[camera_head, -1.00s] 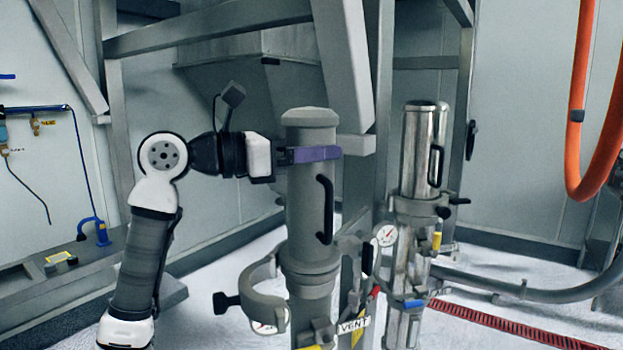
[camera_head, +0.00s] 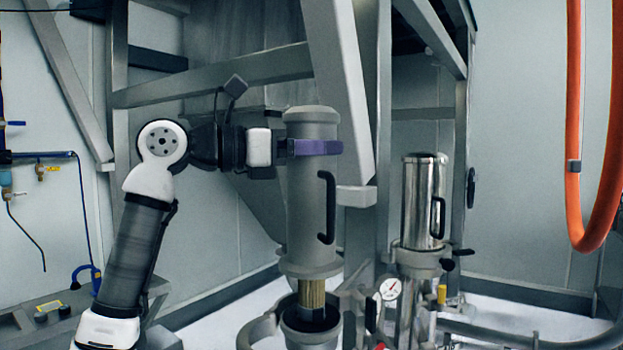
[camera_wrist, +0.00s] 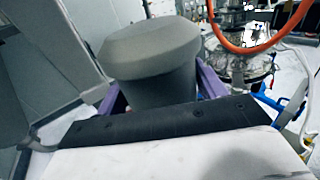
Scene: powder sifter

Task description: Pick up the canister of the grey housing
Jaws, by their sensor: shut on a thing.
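The grey canister (camera_head: 305,215) is an upright cylinder with a capped top and a black side handle (camera_head: 327,207). My gripper (camera_head: 315,148) is shut around its upper part with purple fingers. The canister hangs above the grey housing (camera_head: 309,335), with a gap between them. A tan, ribbed filter-like piece (camera_head: 312,293) shows in that gap, its lower end at the housing's mouth. In the wrist view the canister's top (camera_wrist: 150,50) sits between the purple fingers.
A shiny steel canister (camera_head: 422,200) on a similar housing stands to the right, with a pressure gauge (camera_head: 390,288) between the two. Grey frame beams (camera_head: 345,90) slant close behind the held canister. An orange hose (camera_head: 574,120) hangs at the far right.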

